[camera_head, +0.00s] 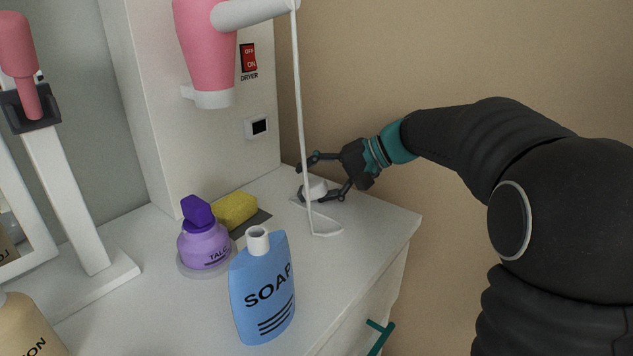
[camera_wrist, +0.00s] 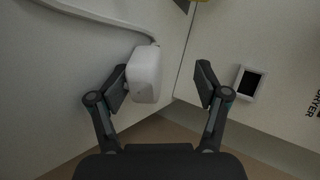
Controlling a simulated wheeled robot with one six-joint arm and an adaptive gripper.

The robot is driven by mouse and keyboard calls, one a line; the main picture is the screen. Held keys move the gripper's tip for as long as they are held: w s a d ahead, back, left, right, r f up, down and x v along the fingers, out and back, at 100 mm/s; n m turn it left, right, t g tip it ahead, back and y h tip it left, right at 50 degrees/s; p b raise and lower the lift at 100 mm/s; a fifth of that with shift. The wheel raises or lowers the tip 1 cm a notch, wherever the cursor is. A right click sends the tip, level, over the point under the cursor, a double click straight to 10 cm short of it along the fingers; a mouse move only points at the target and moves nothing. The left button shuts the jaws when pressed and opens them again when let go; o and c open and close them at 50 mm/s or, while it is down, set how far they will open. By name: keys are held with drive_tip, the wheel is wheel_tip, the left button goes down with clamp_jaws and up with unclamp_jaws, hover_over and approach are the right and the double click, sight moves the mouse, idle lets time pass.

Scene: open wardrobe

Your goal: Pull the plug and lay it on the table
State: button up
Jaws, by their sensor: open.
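The white plug (camera_head: 315,188) rests on the white tabletop (camera_head: 350,226), close to the foot of the dryer panel. It also shows in the wrist view (camera_wrist: 145,73), beside my left-hand finger. My gripper (camera_head: 308,180) is open, low over the table, with its fingers on either side of the plug. In the wrist view there is a clear gap between the plug and the right-hand finger; whether the left-hand finger touches it I cannot tell. The socket (camera_head: 257,127) on the panel has a dark, empty face. The white cord (camera_head: 301,110) hangs from the dryer and loops on the table.
A blue soap bottle (camera_head: 262,290), a purple talc bottle (camera_head: 205,245) and a yellow sponge (camera_head: 235,210) stand left of the cord. The table's right edge lies beyond the loop.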

drive_tip(key=shift+d+r+p, duration=0.3)
drive_tip(key=shift+r+p, duration=0.05)
drive_tip(key=shift+r, duration=0.25)
drive_tip(key=shift+d+r+p, duration=0.25)
drive_tip(key=shift+r+p, duration=0.05)
drive_tip(key=shift+r, duration=0.3)
drive_tip(key=shift+s+d+r, duration=0.1)
drive_tip(key=shift+d+r, duration=0.3)
drive_tip(key=shift+r, duration=0.4)
drive_tip(key=shift+s+d+r, duration=0.1)
drive_tip(key=shift+d+r, duration=0.25)
drive_tip(key=shift+r, duration=0.4)
drive_tip(key=shift+s+d+r, duration=0.1)
drive_tip(key=shift+d+r, duration=0.3)
drive_tip(key=shift+r, duration=0.4)
